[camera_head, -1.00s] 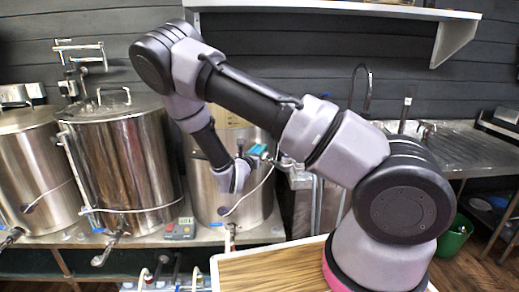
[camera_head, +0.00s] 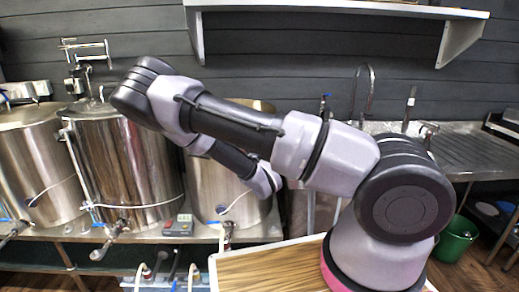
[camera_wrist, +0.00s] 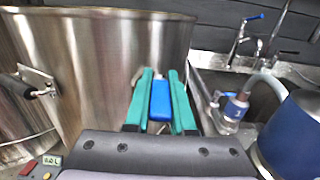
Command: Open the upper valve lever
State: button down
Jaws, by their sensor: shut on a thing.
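The blue valve lever (camera_wrist: 161,102) stands upright in the wrist view, in front of the right side of a steel kettle (camera_wrist: 95,60). My gripper (camera_wrist: 161,78) has its two teal fingers on either side of the lever and is shut on it. In the head view the same kettle (camera_head: 208,188) stands behind my arm. The gripper's fingers and the lever are hidden there behind my own arm links. The valve body under the lever is not clear in either view.
Two more steel kettles (camera_head: 128,165) (camera_head: 32,165) stand to the left on the bench. A small grey meter with a red part (camera_head: 180,226) sits on the bench. A sink with taps (camera_wrist: 250,38) and a blue cylinder (camera_wrist: 295,135) lie to the right.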

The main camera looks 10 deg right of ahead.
jog(key=c, duration=0.8)
grip_release()
jog(key=shift+o, duration=0.2)
jog(key=s+a, duration=0.2)
jog(key=s, duration=0.8)
jog(key=shift+s, duration=0.35)
